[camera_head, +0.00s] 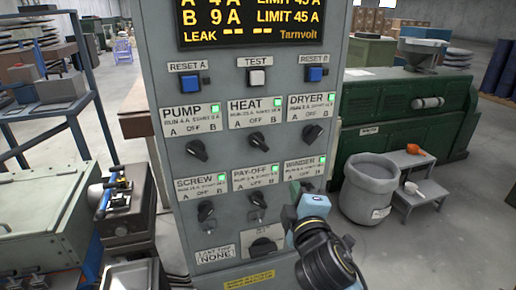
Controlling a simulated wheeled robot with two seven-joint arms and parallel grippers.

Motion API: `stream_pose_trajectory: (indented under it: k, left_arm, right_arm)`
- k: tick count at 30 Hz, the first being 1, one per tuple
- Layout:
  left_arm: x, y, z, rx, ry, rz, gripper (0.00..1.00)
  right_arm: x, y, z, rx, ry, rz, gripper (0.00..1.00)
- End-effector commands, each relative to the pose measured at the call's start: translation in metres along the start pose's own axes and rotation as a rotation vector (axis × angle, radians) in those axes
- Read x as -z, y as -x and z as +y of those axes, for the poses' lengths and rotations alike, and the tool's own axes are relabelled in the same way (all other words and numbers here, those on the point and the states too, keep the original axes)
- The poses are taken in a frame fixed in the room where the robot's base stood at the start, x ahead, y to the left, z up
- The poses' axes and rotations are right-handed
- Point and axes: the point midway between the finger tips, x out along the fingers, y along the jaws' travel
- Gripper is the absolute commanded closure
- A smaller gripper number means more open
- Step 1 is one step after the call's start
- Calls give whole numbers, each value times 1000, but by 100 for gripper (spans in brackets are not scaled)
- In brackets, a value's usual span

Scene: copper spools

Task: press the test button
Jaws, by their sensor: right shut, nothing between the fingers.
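The white test button (257,77) sits under the TEST label, in the middle of the top row on the grey control panel (222,140). My right gripper (296,192) is low at the panel's right side, in front of the knob under WINDER, which it hides. It is shut and empty, well below and right of the test button. I cannot tell whether it touches the panel. My left gripper is not in view.
Blue reset A (191,94) and reset B (315,75) buttons flank the test button. Black knobs (256,142) and green lamps fill the rows below. A display (250,22) is above. A grey bin (369,190) and green machine (405,130) stand right. The panel front around the test button is clear.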

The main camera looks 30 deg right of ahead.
Motion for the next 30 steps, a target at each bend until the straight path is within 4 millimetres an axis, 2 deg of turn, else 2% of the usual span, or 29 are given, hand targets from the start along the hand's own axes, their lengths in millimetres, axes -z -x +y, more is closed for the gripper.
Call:
stream_pose_trajectory:
  k: [1, 3, 6, 10, 12, 16, 26, 30]
  left_arm:
    - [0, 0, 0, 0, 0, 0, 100]
    - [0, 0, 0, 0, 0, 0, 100]
    - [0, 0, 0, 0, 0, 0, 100]
    - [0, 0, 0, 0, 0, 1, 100]
    - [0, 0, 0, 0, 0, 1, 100]
    - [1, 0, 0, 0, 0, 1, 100]
    - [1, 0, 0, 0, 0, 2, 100]
    - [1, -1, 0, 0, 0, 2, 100]
  right_arm:
    - [10, -7, 34, -131, 106, 27, 100]
    - [24, -10, 76, -311, 276, 49, 100]
    - [46, -6, 125, -542, 517, 51, 100]
    - [71, 6, 167, -768, 779, 22, 100]
    - [81, 10, 179, -843, 877, 4, 100]
    - [89, 15, 187, -905, 961, -14, 100]
    - [89, 14, 187, -908, 966, -15, 100]
    - [90, 8, 187, -908, 965, -15, 100]
